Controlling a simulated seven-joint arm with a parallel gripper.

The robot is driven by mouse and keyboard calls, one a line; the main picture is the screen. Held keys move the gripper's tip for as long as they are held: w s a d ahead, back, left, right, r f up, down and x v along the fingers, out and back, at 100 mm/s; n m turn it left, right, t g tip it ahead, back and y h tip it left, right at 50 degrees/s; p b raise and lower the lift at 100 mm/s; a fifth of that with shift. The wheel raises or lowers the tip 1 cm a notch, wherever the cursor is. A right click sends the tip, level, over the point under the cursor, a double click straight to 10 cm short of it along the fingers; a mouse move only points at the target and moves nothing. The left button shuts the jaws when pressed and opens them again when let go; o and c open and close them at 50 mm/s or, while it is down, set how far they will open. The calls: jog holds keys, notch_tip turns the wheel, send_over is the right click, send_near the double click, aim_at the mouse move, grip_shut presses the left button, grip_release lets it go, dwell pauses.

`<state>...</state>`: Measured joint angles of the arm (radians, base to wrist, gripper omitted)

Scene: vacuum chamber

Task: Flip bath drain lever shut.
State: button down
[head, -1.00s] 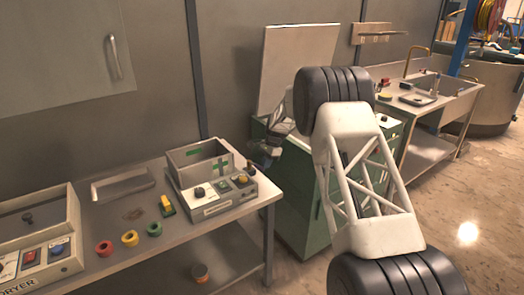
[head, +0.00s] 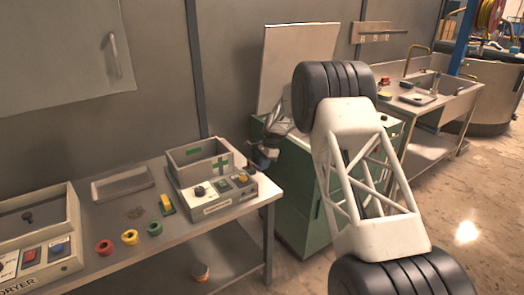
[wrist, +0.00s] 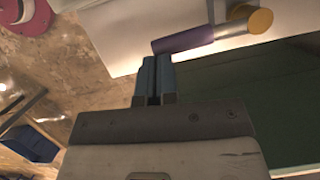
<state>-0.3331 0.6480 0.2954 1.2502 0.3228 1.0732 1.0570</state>
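The bath (head: 198,152) is an open grey box with green marks and a control panel, on the right end of the left table. In the wrist view the drain lever (wrist: 185,38) has a purple grip and a grey shaft, which runs right to a brass round end (wrist: 260,20). The lever sticks out beside a pale casing. My gripper (wrist: 153,60) has its two blue-grey fingers together, tips just below the purple grip. I cannot tell if they touch it. In the head view my gripper (head: 260,161) is at the bath's right side, and the lever is hard to make out there.
A green cabinet (head: 290,200) with a raised pale lid stands right of the table, close to my gripper. A sink bench (head: 455,103) stands further right.

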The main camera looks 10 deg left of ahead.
jog(key=shift+f, duration=0.2)
jog(key=shift+w+d+r, duration=0.2)
jog(key=shift+w+d, duration=0.25)
jog(key=shift+d, duration=0.25)
jog(key=w+d+v, duration=0.1)
jog(key=v, duration=1)
jog(key=shift+d, duration=0.3)
jog(key=shift+d, duration=0.1)
